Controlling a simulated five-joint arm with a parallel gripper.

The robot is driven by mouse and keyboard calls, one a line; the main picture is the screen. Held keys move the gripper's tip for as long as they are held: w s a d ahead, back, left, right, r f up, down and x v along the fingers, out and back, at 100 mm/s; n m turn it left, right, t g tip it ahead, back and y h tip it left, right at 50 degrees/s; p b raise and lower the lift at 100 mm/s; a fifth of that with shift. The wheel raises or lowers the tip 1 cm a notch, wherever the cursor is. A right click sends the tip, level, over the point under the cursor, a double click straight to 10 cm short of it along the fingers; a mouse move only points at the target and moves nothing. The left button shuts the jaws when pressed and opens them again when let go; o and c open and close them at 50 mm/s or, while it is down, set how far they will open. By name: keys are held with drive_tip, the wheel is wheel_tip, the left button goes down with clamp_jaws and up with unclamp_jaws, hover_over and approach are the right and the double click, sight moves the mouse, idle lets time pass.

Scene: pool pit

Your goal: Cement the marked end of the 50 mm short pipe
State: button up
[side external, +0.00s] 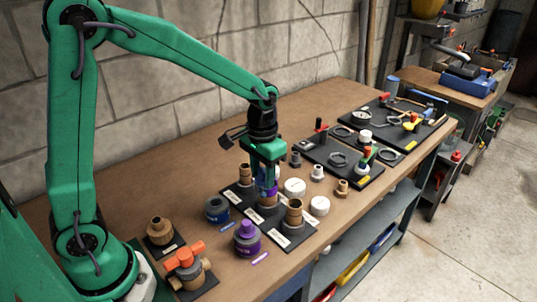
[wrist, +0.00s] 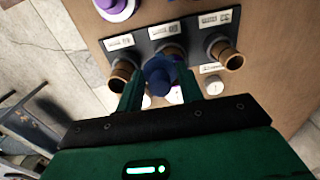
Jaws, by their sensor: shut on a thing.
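My gripper (side external: 267,172) points down over the black pipe stand (side external: 238,201). It is shut on a blue cap-like piece (wrist: 160,72), probably the cement can's dauber lid. In the wrist view, my gripper (wrist: 160,92) has one finger on each side of this piece. Three brown pipe pieces stand upright on the labelled stand: one at the back (side external: 245,173), a middle one (side external: 268,198) and a front one (side external: 293,212). The blue piece is over the middle pipe, which shows purple near its top; contact is hard to tell. A blue can (side external: 217,209) stands left of the stand.
A purple can (side external: 247,239) stands at the bench's front. A valve with an orange handle (side external: 187,259) and a brown fitting (side external: 160,231) are near my base. White fittings (side external: 295,187) stand close right of the stand. Black tool boards (side external: 340,160) lie farther back.

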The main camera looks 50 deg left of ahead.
drive_tip(key=shift+w+d, duration=0.6)
drive_tip(key=shift+d, duration=0.05)
idle(0.5)
drive_tip(key=shift+w+d, duration=0.15)
drive_tip(key=shift+w, duration=0.25)
drive_tip(key=shift+w, duration=0.85)
idle(0.7)
drive_tip(key=shift+w+a, duration=0.35)
drive_tip(key=shift+w, duration=0.4)
idle(0.4)
drive_tip(key=shift+w+a, duration=0.3)
drive_tip(key=shift+a, duration=0.05)
drive_tip(key=shift+w+a, duration=0.2)
drive_tip(key=shift+a, duration=0.3)
idle(0.6)
drive_tip(key=shift+a, duration=0.3)
drive_tip(key=shift+s+a, duration=0.1)
drive_tip(key=shift+a, duration=0.65)
